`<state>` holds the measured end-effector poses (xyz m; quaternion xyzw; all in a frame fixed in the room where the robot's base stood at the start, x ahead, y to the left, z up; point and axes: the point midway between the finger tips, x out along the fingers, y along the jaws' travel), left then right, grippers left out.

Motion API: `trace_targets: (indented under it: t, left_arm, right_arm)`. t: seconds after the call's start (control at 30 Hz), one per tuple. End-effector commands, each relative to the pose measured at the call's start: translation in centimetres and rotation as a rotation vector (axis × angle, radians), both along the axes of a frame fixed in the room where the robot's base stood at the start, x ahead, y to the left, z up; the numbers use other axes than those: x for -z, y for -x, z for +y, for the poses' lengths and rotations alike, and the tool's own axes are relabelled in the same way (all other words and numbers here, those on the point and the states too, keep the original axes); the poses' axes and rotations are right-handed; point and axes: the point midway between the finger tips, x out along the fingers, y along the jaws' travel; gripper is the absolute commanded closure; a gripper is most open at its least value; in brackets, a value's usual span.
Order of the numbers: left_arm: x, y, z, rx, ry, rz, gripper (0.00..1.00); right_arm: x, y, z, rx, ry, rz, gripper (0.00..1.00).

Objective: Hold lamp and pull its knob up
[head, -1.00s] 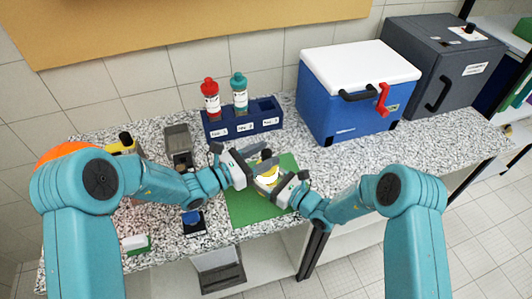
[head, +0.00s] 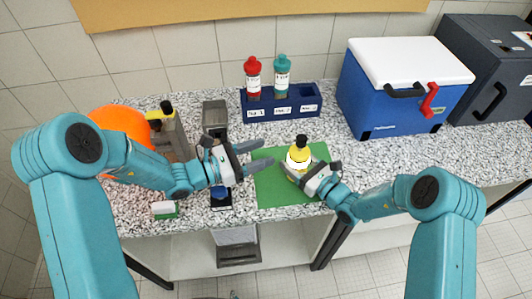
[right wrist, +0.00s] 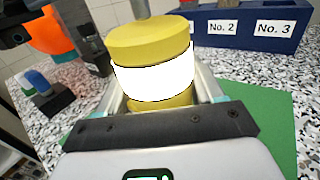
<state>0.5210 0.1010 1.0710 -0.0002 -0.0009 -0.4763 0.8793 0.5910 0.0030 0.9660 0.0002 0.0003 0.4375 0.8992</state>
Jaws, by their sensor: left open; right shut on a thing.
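The lamp (head: 299,157) is yellow with a glowing white band and a black knob (head: 301,141) on top. It stands on the green mat (head: 268,187). My right gripper (head: 308,174) is shut on the lamp's lower body. In the right wrist view the lamp (right wrist: 152,75) stands between the fingers, with its yellow cap and bright white band showing; the knob's top is cut off. My left gripper (head: 252,158) is open and empty, left of the lamp, over the mat's left edge.
A blue rack (head: 283,106) holds a red-capped bottle (head: 253,80) and a teal-capped bottle (head: 282,78) behind the mat. A blue cooler (head: 395,106) stands at the back right. A grey holder (head: 215,115) and an orange ball (head: 108,125) are at left.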

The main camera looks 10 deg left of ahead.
Motion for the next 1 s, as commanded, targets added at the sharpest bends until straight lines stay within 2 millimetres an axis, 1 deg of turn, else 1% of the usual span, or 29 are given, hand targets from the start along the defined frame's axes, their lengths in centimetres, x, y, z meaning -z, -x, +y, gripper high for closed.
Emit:
trace_targets:
  t: [0.13, 0.17, 0.2, 0.23, 0.5, 0.63, 0.77, 0.9, 1.0]
  left_arm:
    - [0.0, 0.0, 0.0, 0.000, 0.000, 0.000, 0.45]
    - [0.0, 0.0, 0.0, 0.000, 0.000, 0.000, 0.45]
    - [0.0, 0.0, 0.0, 0.000, 0.000, 0.000, 0.45]
    - [0.0, 0.0, 0.0, 0.000, 0.000, 0.000, 0.45]
    - [0.0, 0.0, 0.0, 0.000, 0.000, 0.000, 0.45]
    - [0.0, 0.0, 0.0, 0.000, 0.000, 0.000, 0.45]
    - [0.0, 0.0, 0.0, 0.000, 0.000, 0.000, 0.45]
    - [0.0, 0.0, 0.0, 0.000, 0.000, 0.000, 0.45]
    - [0.0, 0.0, 0.0, 0.000, 0.000, 0.000, 0.45]
  right_arm:
    - [-0.1, 0.0, 0.0, 0.000, -0.001, -0.002, 0.78]
    - [-0.1, 0.0, 0.0, 0.000, -0.001, -0.002, 0.23]
    - [-0.1, 0.0, 0.0, 0.000, -0.001, -0.002, 0.10]
    - [-0.1, 0.0, 0.0, 0.000, -0.001, -0.002, 0.03]
    - [0.0, 0.0, 0.0, 0.000, -0.001, -0.001, 0.03]
    - [0.0, 0.6, -0.9, 0.002, 0.001, 0.001, 0.03]
    - [0.0, 2.1, -3.0, 0.005, 0.000, 0.002, 0.03]
    - [0.0, 4.2, -5.7, 0.005, -0.001, 0.002, 0.03]
    - [0.0, 5.5, -7.3, 0.004, -0.001, 0.002, 0.03]
